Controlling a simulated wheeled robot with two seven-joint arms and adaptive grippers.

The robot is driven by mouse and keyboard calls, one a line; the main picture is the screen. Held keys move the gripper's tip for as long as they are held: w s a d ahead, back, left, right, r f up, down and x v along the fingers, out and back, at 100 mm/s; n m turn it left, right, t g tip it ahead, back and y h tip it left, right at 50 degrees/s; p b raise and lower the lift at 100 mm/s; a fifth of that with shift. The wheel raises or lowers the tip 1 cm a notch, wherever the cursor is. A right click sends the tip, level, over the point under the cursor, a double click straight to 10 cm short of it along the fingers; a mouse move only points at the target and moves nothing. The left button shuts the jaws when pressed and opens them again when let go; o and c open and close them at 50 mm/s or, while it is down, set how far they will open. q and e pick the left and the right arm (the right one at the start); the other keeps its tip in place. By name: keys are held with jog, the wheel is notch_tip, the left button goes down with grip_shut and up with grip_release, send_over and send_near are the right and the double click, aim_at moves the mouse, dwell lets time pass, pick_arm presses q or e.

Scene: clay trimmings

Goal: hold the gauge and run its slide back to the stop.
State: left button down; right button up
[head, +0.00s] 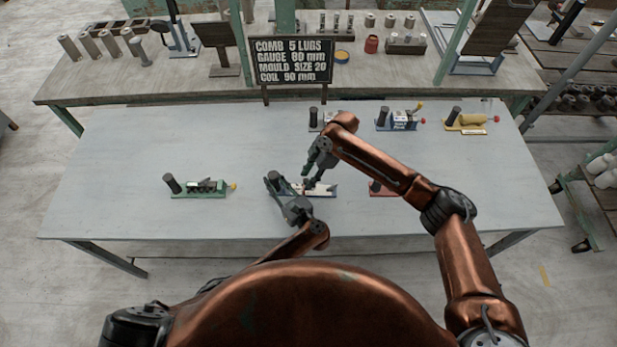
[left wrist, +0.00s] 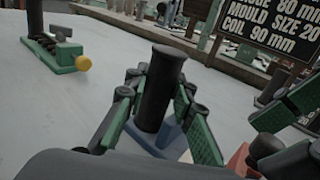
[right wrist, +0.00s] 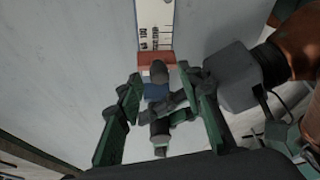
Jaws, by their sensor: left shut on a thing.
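A gauge with a white scale plate and blue base lies on the grey table, its plate showing beside my grippers in the head view (head: 322,191). Its dark upright post (left wrist: 160,88) stands between the green fingers of my left gripper (left wrist: 155,105), which is shut on it. The scale plate (right wrist: 156,22) and the red-brown slide (right wrist: 145,63) with a grey knob (right wrist: 159,73) show in the right wrist view. My right gripper (right wrist: 165,100) points down over the slide with its fingers apart. The fingers partly hide the gauge in the head view.
A green gauge (head: 203,187) lies to the left. A red gauge (head: 380,188) is partly behind my right arm. A blue-and-white gauge (head: 402,121) and a yellow gauge (head: 468,121) lie at the back right. A black sign (head: 291,61) stands behind. The table's left half is mostly free.

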jog(key=v, duration=1.1)
jog(key=shift+d+r, duration=0.2)
jog(key=shift+r, duration=0.1)
jog(key=n+t+h, duration=0.1)
jog(key=n+h, duration=0.3)
jog(key=n, duration=0.2)
send_near(307, 180)
notch_tip(307, 180, down, 9)
jog(key=shift+s+a+r, duration=0.1)
jog(key=shift+s+a, duration=0.05)
jog(key=shift+c, duration=0.4)
grip_shut()
